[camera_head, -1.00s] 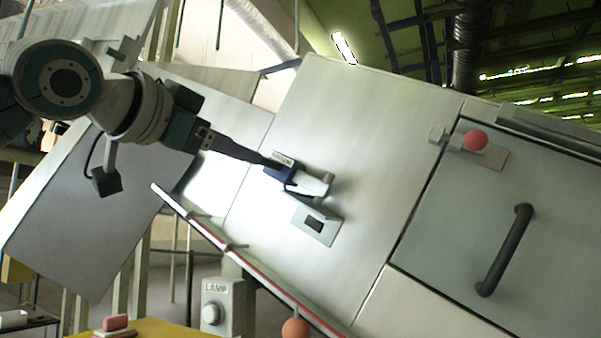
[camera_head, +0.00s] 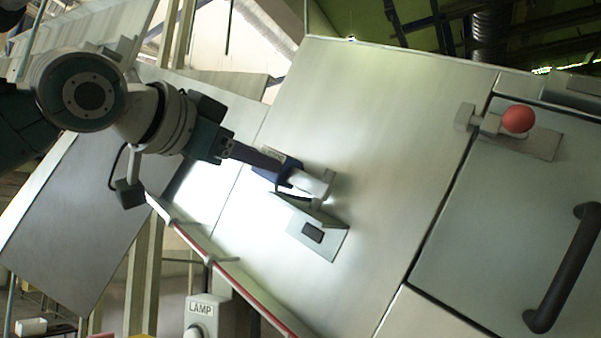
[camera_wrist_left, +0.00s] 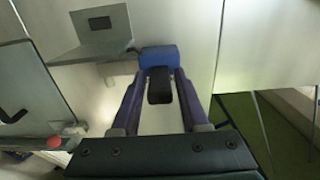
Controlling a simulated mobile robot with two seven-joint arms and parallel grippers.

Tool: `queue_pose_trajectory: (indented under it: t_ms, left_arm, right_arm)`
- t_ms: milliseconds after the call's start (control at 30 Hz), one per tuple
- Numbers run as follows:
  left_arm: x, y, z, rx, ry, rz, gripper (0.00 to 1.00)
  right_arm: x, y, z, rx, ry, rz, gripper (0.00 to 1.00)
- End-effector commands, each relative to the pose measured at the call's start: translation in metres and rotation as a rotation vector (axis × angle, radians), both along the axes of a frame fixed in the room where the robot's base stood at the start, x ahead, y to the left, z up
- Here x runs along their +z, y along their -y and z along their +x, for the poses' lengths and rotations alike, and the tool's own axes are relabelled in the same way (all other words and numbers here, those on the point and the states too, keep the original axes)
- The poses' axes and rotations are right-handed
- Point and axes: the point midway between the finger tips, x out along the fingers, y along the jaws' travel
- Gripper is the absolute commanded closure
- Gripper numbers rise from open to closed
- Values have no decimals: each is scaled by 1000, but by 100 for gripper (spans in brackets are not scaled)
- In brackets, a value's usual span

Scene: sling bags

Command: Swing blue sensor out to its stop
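The blue sensor (camera_head: 283,176) sits on the large pale metal panel, beside a light cylindrical piece (camera_head: 312,185) and above a grey bracket with a dark window (camera_head: 313,232). In the left wrist view the sensor is a blue block (camera_wrist_left: 158,56) with a black tab (camera_wrist_left: 159,86) pointing at the camera. My left gripper (camera_head: 268,163) reaches it from the left. In the left wrist view its two fingers (camera_wrist_left: 161,80) lie on either side of the black tab, their tips at the blue block. Whether they press on the tab is unclear. My right gripper is out of view.
A door with a dark handle (camera_head: 562,268) and a red-knobbed latch (camera_head: 518,119) is at the right. A red-edged rail (camera_head: 225,273) runs below the left gripper. A box marked LAMP (camera_head: 203,317) is at the bottom.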

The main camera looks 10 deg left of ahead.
Motion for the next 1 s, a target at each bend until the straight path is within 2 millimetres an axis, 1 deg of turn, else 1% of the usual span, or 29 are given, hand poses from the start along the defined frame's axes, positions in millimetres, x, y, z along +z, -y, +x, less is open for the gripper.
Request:
queue_pose_trajectory:
  t_ms: [33, 367, 1000]
  left_arm:
    - [0, 0, 0, 0, 0, 0, 62]
    - [0, 0, 0, -1, 0, 0, 100]
    - [0, 1, 0, -1, 0, 0, 100]
  right_arm:
    - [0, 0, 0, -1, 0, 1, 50]
    - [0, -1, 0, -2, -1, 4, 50]
    - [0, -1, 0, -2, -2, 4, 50]
